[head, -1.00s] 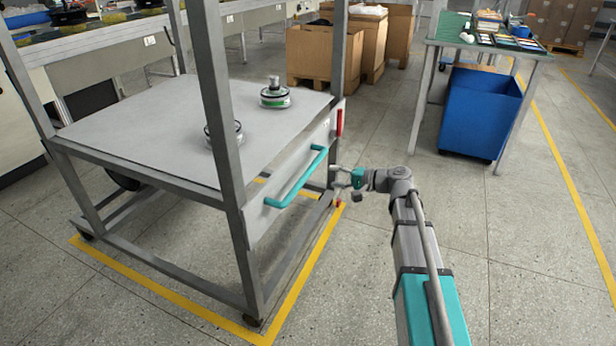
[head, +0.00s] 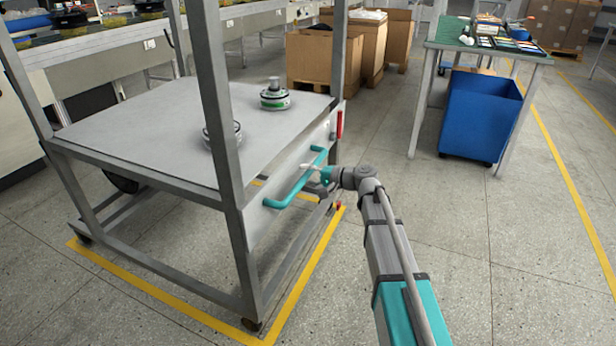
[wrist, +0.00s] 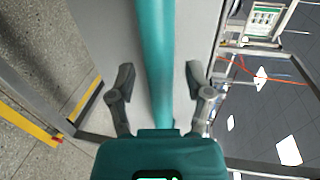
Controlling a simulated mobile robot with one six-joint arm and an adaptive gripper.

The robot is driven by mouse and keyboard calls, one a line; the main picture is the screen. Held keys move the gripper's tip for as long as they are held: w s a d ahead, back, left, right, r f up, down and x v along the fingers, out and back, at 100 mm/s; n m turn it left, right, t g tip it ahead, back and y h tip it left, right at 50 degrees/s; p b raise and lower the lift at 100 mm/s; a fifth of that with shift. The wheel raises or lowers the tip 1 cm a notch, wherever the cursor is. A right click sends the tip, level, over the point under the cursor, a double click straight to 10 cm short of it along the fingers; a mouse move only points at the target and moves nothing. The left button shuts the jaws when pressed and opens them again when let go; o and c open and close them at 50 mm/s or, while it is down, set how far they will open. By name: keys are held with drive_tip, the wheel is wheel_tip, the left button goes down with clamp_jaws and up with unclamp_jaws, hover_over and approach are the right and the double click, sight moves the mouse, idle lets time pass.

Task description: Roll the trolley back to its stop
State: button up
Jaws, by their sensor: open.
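The trolley (head: 140,120) is a grey metal frame with a flat light-grey deck, standing at the left of the head view. Its teal handle (head: 296,180) runs along the side panel facing my arm. My gripper (head: 308,168) is at the handle's far part. In the wrist view, my gripper (wrist: 158,80) is open, with one finger on each side of the teal handle bar (wrist: 156,50). Both fingers stand clear of the bar, with gaps showing.
Two hub motors (head: 274,96) sit on the deck, one partly behind a post. Yellow floor lines (head: 300,280) run around the trolley's base. A blue bin (head: 482,115) stands under a green-topped table (head: 480,45) at right. Cardboard boxes (head: 315,55) are behind. Floor at right is clear.

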clamp_jaws()
drive_tip(key=shift+d, duration=0.35)
drive_tip(key=shift+a, duration=0.2)
drive_tip(key=shift+w+a, duration=0.1)
